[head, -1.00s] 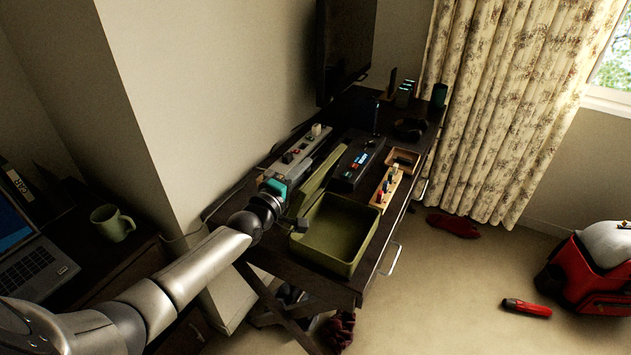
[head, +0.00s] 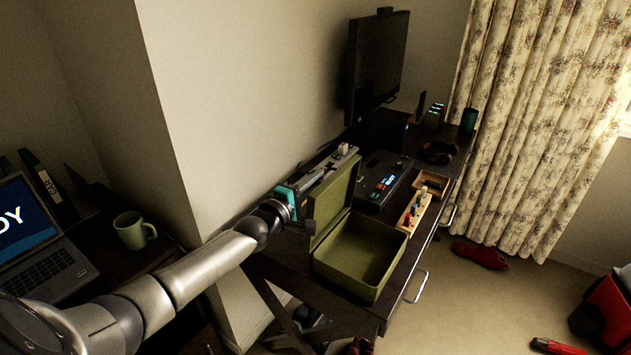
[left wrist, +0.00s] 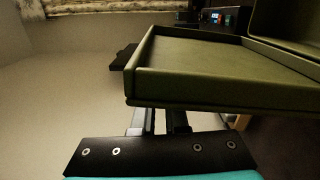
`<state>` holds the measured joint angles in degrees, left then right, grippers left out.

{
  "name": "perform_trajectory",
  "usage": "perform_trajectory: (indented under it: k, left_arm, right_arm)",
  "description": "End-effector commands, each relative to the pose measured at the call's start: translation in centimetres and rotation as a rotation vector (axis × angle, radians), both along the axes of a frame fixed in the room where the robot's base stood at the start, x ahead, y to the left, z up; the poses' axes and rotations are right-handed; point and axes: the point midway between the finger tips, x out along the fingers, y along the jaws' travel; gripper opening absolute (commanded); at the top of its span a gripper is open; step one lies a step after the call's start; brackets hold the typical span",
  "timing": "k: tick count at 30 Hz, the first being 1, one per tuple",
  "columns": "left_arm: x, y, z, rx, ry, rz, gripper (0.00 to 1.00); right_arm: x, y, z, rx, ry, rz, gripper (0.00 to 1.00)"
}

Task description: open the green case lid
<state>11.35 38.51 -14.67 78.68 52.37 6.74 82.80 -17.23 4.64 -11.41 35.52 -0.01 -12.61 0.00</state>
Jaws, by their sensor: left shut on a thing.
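The green case's base (head: 382,293) sits on the dark desk with its hollow inside in view. Its lid (head: 338,200) stands up along the left side of the base, tilted back, with its inner face showing. Part of the base (left wrist: 295,25) shows at the upper right there. The fingertips are partly hidden by the lid. My right gripper is not in view.
A black device (head: 384,180) and a wooden tray of bottles (head: 413,212) are beyond the case. A mug (head: 133,230) and laptop (head: 45,255) are at the left. A monitor (head: 377,62) stands farther back.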

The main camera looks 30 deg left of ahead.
Motion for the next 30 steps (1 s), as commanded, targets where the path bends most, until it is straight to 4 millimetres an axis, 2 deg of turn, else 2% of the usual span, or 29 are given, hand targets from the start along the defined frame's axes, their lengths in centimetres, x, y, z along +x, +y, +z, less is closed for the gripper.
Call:
perform_trajectory:
  k: [1,8,20,30]
  left_arm:
    - [0.0,0.0,0.2,-0.002,-0.004,-0.001,0.13]
    - [0.0,0.0,0.1,0.000,-0.003,0.000,0.39]
    - [-0.6,0.0,-0.1,0.000,0.002,0.000,0.40]
    - [-4.7,0.2,0.0,0.000,0.002,0.000,0.40]
  right_arm:
    - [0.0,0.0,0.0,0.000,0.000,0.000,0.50]
    - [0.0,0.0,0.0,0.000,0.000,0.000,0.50]
    - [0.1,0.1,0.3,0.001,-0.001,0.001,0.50]
    - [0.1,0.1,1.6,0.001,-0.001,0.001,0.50]
